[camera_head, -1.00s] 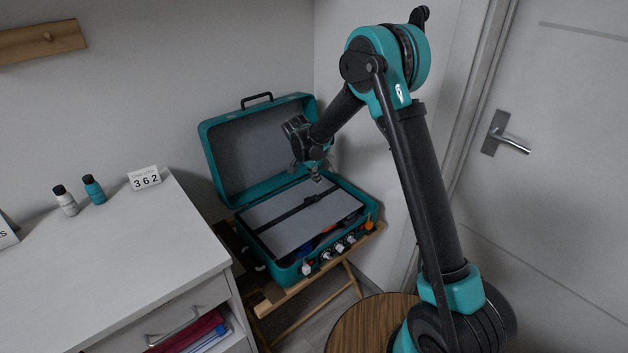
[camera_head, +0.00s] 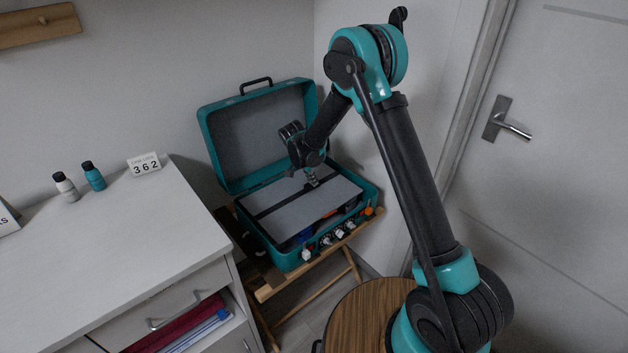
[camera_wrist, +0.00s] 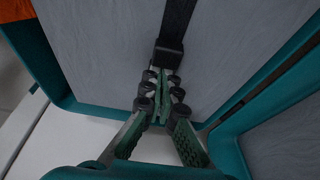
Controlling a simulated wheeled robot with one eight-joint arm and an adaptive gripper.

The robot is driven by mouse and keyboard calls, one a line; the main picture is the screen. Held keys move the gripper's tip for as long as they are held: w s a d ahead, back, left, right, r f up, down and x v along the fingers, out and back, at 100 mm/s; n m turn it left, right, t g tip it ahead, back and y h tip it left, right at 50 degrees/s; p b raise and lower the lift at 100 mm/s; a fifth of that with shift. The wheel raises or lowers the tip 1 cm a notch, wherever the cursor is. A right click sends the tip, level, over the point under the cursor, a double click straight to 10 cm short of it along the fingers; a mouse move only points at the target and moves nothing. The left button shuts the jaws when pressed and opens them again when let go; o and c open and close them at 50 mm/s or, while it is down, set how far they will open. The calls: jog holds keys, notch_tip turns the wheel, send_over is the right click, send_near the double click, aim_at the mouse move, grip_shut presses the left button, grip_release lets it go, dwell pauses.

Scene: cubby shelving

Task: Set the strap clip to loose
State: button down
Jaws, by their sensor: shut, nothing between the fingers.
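The strap clip (camera_wrist: 168,54) is a dark block on the black strap (camera_wrist: 178,18) in the wrist view. The strap (camera_head: 277,203) also shows in the head view, lying across the grey panel (camera_head: 305,208) in the open teal case (camera_head: 285,258). My gripper (camera_wrist: 161,78) points at the clip, its fingertips together with nothing between them. The tips are right at the clip's near edge; I cannot tell whether they touch it. In the head view my gripper (camera_head: 313,180) is over the panel's right back part, and the clip is hard to make out there.
The case lid (camera_head: 262,135) stands open at the back. Several knobs (camera_head: 326,240) line the case's front. The case rests on a wooden stand (camera_head: 265,292). A white cabinet (camera_head: 110,240) is to the left; a round wooden table (camera_head: 355,315) is in front.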

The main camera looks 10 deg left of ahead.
aim_at(306, 187)
jog(key=shift+s+a, duration=1.2)
jog(key=shift+s, duration=0.2)
jog(key=w+d, duration=0.1)
jog(key=w, duration=0.1)
jog(key=w+d, duration=0.1)
jog(key=d, duration=0.1)
jog(key=shift+w+d, duration=0.15)
jog(key=shift+w, duration=0.2)
jog(key=v, duration=1)
jog(key=shift+s+a, duration=0.2)
jog(key=shift+a, duration=0.05)
jog(key=shift+d, duration=0.1)
